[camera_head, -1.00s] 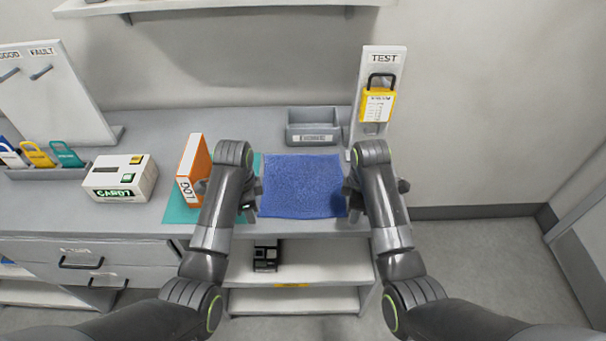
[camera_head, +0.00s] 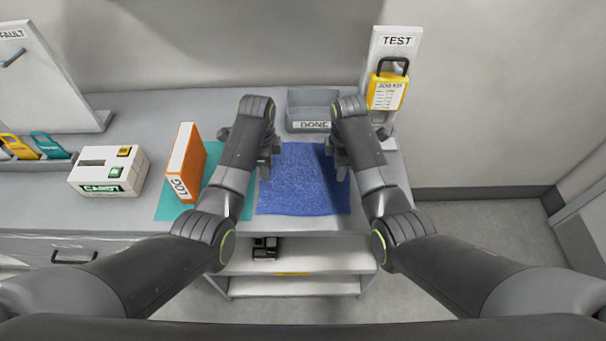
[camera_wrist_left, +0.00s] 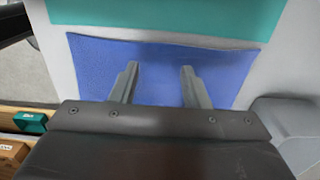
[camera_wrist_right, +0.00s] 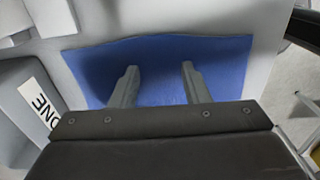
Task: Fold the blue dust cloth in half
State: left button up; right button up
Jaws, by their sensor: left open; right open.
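The blue dust cloth (camera_head: 300,185) lies flat and spread out on the grey table, its near edge by the table's front edge. My left gripper (camera_head: 266,168) is at the cloth's left side, and my right gripper (camera_head: 341,168) is at its right side. In the left wrist view, the open fingers (camera_wrist_left: 158,85) stand over the cloth (camera_wrist_left: 220,70) with nothing between them. In the right wrist view, the open fingers (camera_wrist_right: 160,85) are also over the cloth (camera_wrist_right: 220,65) and empty. I cannot tell whether the fingertips touch it.
A grey DONE tray (camera_head: 312,108) stands behind the cloth, beside the TEST board (camera_head: 384,85) with a yellow tag. To the left are a teal mat (camera_head: 165,207), an orange LOG binder (camera_head: 187,160) and a white device (camera_head: 108,172). An open shelf (camera_head: 330,258) lies below.

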pick_arm(q)
jog(key=f, duration=0.1)
jog(key=w+f, duration=0.1)
jog(key=shift+f, duration=0.3)
pick_arm(e)
jog(key=f, duration=0.1)
jog(key=w+f, duration=0.1)
jog(key=shift+f, duration=0.3)
pick_arm(q)
jog(key=shift+s+r, duration=0.1)
jog(key=shift+s, duration=0.25)
pick_arm(e)
jog(key=shift+s+r, duration=0.1)
jog(key=shift+s, duration=0.25)
pick_arm(q)
jog(key=shift+w, duration=0.15)
pick_arm(e)
jog(key=shift+w, duration=0.1)
pick_arm(q)
jog(key=shift+f, duration=0.2)
pick_arm(e)
jog(key=shift+f, duration=0.2)
pick_arm(q)
jog(key=shift+c, duration=0.5)
pick_arm(e)
jog(key=shift+c, duration=0.5)
pick_arm(q)
grip_shut()
pick_arm(e)
grip_shut()
